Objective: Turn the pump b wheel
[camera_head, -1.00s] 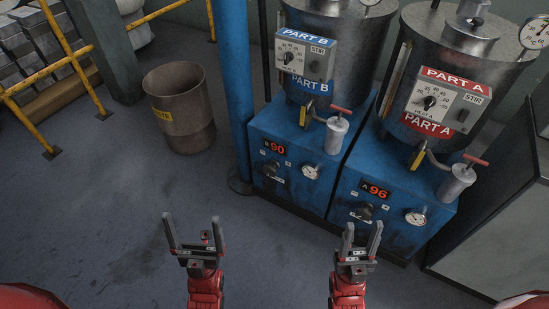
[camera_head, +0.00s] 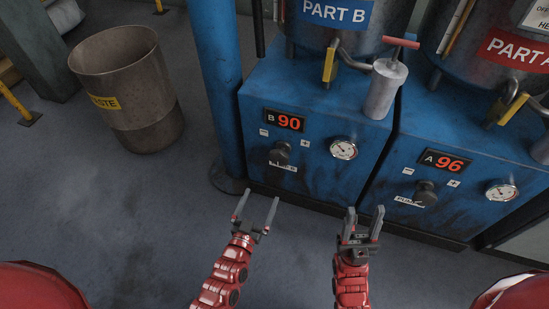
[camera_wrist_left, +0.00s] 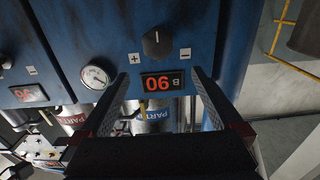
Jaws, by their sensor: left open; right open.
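The pump B wheel (camera_head: 280,153) is a dark round knob on the front of the left blue cabinet, below a red "B 90" display (camera_head: 284,120) and between minus and plus marks. In the left wrist view the wheel (camera_wrist_left: 157,42) shows beyond the fingertips, with the display (camera_wrist_left: 162,82) upside down between the fingers. My left gripper (camera_head: 258,205) is open and empty, in front of and below the wheel, apart from it. My right gripper (camera_head: 364,222) is open and empty, lower and to the right, in front of the cabinets.
A pressure gauge (camera_head: 343,148) sits right of the wheel. The Part A cabinet stands to the right with its own knob (camera_head: 425,194) and "A 96" display (camera_head: 447,161). A blue post (camera_head: 216,90) and a waste bin (camera_head: 130,95) stand left. The floor in front is clear.

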